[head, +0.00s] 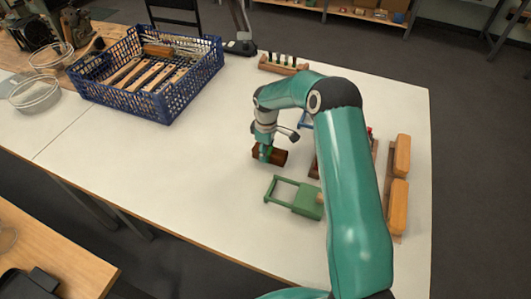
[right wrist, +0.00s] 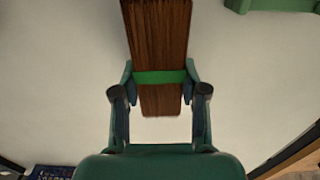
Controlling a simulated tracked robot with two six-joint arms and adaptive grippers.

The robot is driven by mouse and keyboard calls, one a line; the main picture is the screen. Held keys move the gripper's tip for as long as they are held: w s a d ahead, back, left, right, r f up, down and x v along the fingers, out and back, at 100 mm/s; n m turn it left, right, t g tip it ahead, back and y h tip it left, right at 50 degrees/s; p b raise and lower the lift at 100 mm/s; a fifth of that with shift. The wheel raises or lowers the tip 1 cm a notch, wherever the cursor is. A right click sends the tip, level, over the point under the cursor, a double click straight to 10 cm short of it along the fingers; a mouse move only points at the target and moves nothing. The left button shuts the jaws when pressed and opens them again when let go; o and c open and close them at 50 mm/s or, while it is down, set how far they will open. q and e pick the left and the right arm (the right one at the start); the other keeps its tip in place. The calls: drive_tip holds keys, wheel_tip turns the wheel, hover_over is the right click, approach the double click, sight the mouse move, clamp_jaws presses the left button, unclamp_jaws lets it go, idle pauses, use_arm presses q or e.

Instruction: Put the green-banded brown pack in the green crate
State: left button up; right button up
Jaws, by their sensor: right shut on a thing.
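The brown pack (head: 270,155) has a green band (right wrist: 160,77) around it and bristle-like lengthwise strands. My right gripper (right wrist: 160,98) is shut on it, with one finger on each side at the band. In the head view the gripper (head: 265,152) comes down onto the pack from above; I cannot tell whether the pack touches the table. A green edge (right wrist: 272,6) shows at the top right of the right wrist view. My left gripper is not in view.
A blue basket (head: 150,95) with wooden brush parts stands at the back left of the white table (head: 200,190). A wooden rack (head: 283,66) stands at the back. The table's front left is clear.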

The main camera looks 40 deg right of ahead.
drive_tip(key=shift+f, duration=0.8)
drive_tip(key=shift+f, duration=0.1)
drive_tip(key=o, duration=1.2)
